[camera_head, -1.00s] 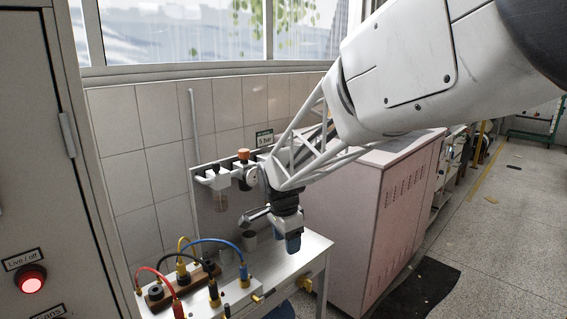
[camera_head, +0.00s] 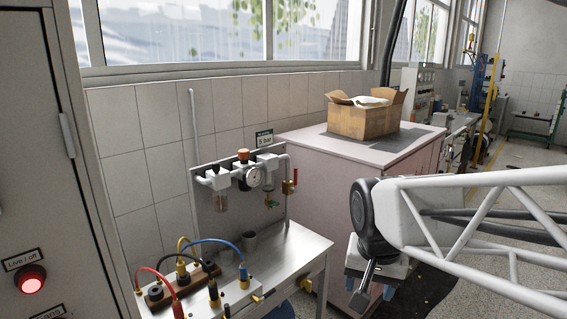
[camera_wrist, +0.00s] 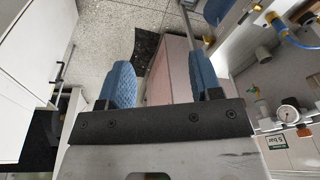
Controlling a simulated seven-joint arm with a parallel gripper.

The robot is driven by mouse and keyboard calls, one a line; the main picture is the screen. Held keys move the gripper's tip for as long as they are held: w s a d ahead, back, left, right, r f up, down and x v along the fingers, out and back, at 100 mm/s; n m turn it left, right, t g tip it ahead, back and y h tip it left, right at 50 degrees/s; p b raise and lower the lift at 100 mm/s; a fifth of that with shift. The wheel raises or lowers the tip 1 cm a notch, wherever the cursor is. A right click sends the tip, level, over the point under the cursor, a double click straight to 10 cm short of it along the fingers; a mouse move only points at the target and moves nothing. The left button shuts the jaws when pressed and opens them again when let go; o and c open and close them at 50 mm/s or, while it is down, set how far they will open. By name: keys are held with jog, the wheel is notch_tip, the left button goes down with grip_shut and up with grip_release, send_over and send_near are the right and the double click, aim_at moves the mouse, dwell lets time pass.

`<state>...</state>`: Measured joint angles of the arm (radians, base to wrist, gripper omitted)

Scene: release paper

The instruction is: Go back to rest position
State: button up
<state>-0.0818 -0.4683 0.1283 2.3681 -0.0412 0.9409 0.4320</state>
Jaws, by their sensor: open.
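My gripper (camera_head: 372,297) is at the lower right of the head view, in front of the pinkish cabinet and right of the metal bench. It points down. In the wrist view, its two blue ribbed fingers (camera_wrist: 160,65) stand wide apart with nothing between them. Between and beyond the fingers are the cabinet side, a dark mat and speckled floor. My white lattice arm link reaches in from the right edge of the head view.
The metal bench (camera_head: 296,250) carries coloured cables (camera_head: 212,243), a cup (camera_head: 249,240) and an air regulator with a gauge (camera_head: 253,177). An open cardboard box (camera_head: 362,121) sits on the pinkish cabinet (camera_head: 318,151). A grey cabinet (camera_head: 35,130) with a lit red button (camera_head: 31,284) stands at left.

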jog(key=s+d+f+n, duration=0.1)
jog(key=s+d+n, duration=0.2)
jog(key=s, duration=0.6)
jog(key=shift+s+f+n+t, duration=0.25)
jog(key=shift+s+n+t, duration=0.05)
jog(key=shift+s, duration=0.05)
